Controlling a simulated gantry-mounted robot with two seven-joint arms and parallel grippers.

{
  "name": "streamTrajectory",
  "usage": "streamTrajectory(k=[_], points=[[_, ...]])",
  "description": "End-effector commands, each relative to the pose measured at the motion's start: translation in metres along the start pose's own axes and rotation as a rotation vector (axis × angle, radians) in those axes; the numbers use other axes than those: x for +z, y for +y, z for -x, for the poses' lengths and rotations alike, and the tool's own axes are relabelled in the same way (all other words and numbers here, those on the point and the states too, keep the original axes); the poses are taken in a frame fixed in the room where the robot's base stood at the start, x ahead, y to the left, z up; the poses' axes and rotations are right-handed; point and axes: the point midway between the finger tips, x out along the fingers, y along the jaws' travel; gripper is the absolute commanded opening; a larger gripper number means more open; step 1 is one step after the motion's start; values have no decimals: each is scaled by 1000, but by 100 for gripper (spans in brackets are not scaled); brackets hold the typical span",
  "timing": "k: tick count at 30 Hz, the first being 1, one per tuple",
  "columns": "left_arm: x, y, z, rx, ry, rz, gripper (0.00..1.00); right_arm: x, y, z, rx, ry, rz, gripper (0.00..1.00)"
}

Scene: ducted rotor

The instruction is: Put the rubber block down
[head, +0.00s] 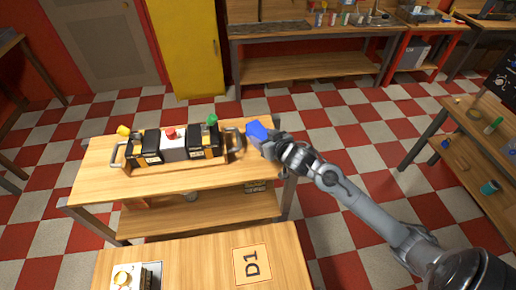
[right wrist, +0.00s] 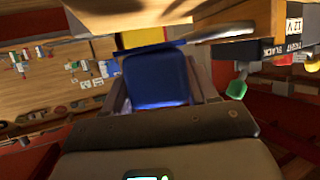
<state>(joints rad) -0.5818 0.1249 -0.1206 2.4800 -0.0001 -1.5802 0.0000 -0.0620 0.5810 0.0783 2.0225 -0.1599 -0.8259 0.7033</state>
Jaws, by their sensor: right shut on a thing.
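The rubber block appears to be the blue block (head: 257,131), at the right end of the wooden workbench (head: 180,183). My right gripper (head: 268,141) reaches in from the right and is shut on it. In the right wrist view the blue block (right wrist: 157,78) sits between the two fingers. In the head view the block is beside the right handle of the device on the bench. I cannot tell whether the block touches the bench top. My left gripper is not in view.
A device (head: 174,146) with black and yellow boxes, metal handles and red, green and yellow knobs fills the bench's back. The bench front is clear. Another bench (head: 475,150) stands right.

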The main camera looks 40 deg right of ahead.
Motion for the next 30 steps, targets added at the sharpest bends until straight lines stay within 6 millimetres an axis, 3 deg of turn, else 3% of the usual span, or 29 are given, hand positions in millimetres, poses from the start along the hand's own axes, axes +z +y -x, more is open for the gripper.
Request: streamTrajectory(k=[8,18,30], points=[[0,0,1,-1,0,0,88,7,-15,-9,1,1,0,28],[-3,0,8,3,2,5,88,40,-14,-22,2,0,1,28],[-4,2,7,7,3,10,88,45,-14,-24,1,2,0,28]])
